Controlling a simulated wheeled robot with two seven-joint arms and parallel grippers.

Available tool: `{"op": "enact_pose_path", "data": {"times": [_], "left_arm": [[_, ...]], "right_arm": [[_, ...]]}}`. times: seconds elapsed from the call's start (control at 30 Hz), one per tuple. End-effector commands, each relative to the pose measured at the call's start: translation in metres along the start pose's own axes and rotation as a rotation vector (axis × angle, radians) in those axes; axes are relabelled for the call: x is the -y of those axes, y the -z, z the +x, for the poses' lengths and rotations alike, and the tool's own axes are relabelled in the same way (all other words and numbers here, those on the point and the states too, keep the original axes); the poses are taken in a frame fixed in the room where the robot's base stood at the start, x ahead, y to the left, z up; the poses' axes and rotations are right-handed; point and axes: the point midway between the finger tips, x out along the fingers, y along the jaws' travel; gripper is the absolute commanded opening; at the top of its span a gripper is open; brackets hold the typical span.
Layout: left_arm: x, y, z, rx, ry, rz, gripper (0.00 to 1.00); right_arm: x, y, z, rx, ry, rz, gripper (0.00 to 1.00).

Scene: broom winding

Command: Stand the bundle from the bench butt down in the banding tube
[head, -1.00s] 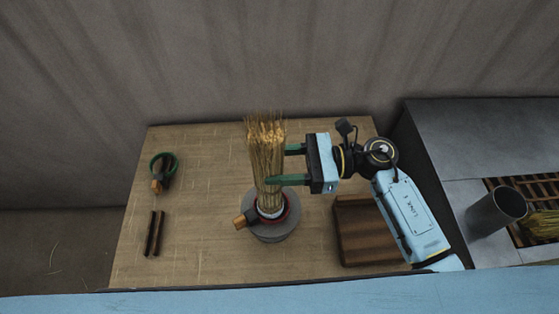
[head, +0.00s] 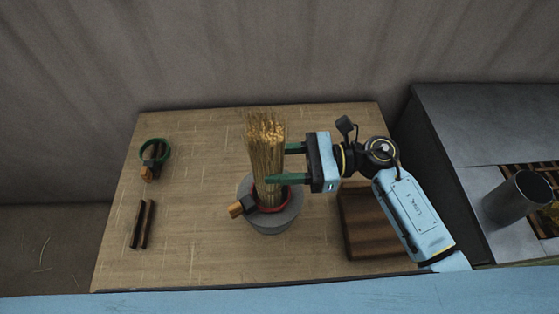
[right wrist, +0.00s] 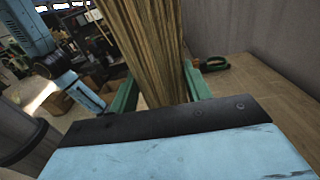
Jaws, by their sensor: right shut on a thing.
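The straw bundle (head: 266,150) stands nearly upright at the middle of the bench, its lower end inside the red-rimmed mouth of the grey banding tube (head: 270,222). How deep its butt sits is hidden by the rim. My right gripper (head: 282,163) comes in from the right and is shut on the bundle, with green fingers on either side of the stalks. The right wrist view also shows the bundle (right wrist: 150,45) between the green fingers (right wrist: 160,90). My left gripper is not in view.
A wooden-handled clamp (head: 238,208) sits on the tube's left side. A green ring tool (head: 154,158) and two dark sticks (head: 143,224) lie on the left of the bench (head: 190,270). A dark wooden block (head: 365,225) lies at right. A metal cylinder (head: 515,198) stands on the grey counter.

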Motion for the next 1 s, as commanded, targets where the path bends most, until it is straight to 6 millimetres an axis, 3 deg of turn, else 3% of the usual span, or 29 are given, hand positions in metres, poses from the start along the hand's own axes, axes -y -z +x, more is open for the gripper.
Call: {"op": "enact_pose_path", "data": {"times": [0.33,0.37,0.53,0.83,1.0], "left_arm": [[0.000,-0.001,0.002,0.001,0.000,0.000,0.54],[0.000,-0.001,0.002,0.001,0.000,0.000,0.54],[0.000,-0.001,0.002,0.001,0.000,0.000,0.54],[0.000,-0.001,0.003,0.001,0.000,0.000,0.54],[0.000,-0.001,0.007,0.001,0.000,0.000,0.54]], "right_arm": [[0.000,0.002,0.000,0.001,0.000,-0.001,0.25],[0.000,0.002,0.000,0.001,0.000,-0.001,0.52],[0.000,0.002,0.000,0.001,0.000,-0.001,0.74],[0.000,0.003,-0.002,0.000,0.000,0.000,0.74],[0.000,0.004,-0.021,-0.003,0.002,-0.001,0.74]]}}
